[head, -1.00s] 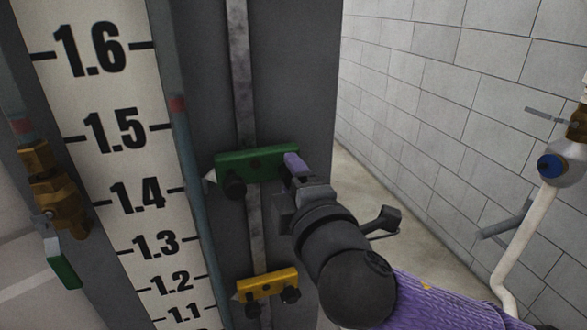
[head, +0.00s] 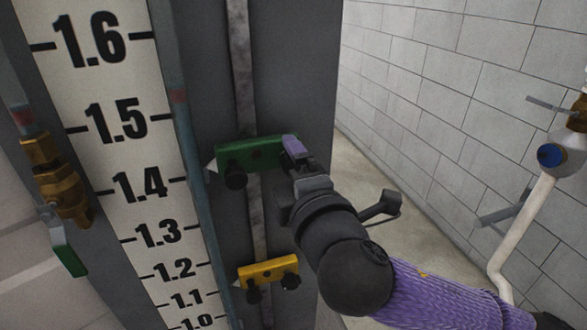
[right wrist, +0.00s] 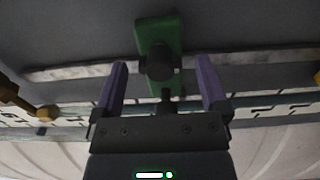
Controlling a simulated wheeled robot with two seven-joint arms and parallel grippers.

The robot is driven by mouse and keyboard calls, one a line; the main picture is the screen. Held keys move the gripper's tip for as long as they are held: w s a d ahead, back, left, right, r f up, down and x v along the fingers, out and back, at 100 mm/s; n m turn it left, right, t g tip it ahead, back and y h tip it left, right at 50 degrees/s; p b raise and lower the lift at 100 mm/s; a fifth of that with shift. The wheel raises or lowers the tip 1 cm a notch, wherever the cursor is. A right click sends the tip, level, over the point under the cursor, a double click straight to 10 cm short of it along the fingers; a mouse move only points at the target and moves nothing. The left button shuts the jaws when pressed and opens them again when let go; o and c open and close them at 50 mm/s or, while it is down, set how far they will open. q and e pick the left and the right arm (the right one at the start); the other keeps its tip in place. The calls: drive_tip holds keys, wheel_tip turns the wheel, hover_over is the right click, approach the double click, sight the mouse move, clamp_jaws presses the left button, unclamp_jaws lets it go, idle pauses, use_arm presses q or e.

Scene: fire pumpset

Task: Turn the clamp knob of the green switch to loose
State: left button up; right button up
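The green switch (head: 240,155) is a green block with a pointed left end, mounted on a dark upright panel beside a white number scale, near 1.4 to 1.5. A black knob (head: 236,180) hangs under its left part. My right gripper (head: 294,150) is at the block's right end and hides that part. In the right wrist view, the green switch (right wrist: 152,32) is ahead, and a round black knob (right wrist: 159,66) shows between the two open, purple-sided fingers, apart from both. A second dark knob (right wrist: 166,96) shows closer to the palm. My left gripper is not in view.
A yellow switch (head: 268,271) with black knobs is on the same rail below. A brass valve (head: 58,182) with a green handle is at the left. A white pipe (head: 522,235) with a blue-capped fitting stands at the right, before a block wall (head: 440,100).

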drive_tip(key=p+v, duration=0.7)
drive_tip(key=v, duration=0.3)
drive_tip(key=shift+p, duration=0.35)
drive_tip(key=shift+f, duration=0.1)
